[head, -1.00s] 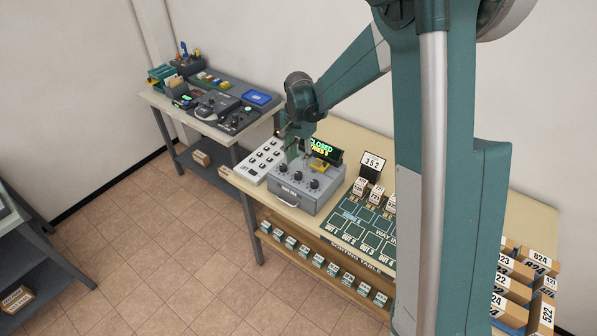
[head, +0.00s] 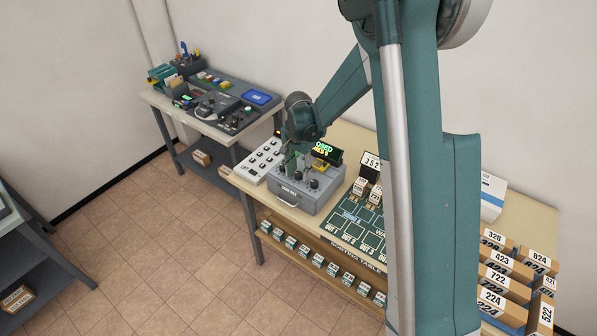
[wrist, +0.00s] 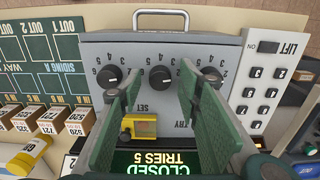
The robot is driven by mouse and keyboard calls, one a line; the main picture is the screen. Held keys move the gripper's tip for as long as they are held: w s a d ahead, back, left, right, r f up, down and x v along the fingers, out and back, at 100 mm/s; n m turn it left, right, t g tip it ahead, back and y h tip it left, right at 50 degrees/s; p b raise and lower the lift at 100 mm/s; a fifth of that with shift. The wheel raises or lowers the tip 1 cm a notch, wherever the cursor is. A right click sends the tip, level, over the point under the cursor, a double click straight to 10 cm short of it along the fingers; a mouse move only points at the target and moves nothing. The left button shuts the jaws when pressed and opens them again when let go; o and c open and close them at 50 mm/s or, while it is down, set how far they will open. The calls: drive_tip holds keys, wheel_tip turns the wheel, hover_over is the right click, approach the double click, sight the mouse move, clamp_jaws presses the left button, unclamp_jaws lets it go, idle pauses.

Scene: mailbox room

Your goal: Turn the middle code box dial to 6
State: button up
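The grey code box (head: 318,200) stands on the wooden table, with three black dials in a row. In the wrist view the middle dial (wrist: 160,76) lies between the two green fingers of my gripper (wrist: 160,82), which is open, with a gap on each side of the dial. The left-hand dial (wrist: 111,76) and right-hand dial (wrist: 210,75) sit outside the fingers. The middle dial's pointed number is too small to tell. The green display (wrist: 154,162) reads CLOSED, TRIES 5. In the head view my gripper (head: 291,163) is low over the box.
A yellow piece (wrist: 141,126) stands on the box between dials and display. A LIFT button panel (head: 262,160) is beside the box, and the dark sorting board (head: 350,225) on the other side. Parcels (head: 505,275) stand at the right. A second bench (head: 190,120) is behind.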

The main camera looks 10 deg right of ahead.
drive_tip(key=shift+c, duration=0.4)
drive_tip(key=c, duration=0.8)
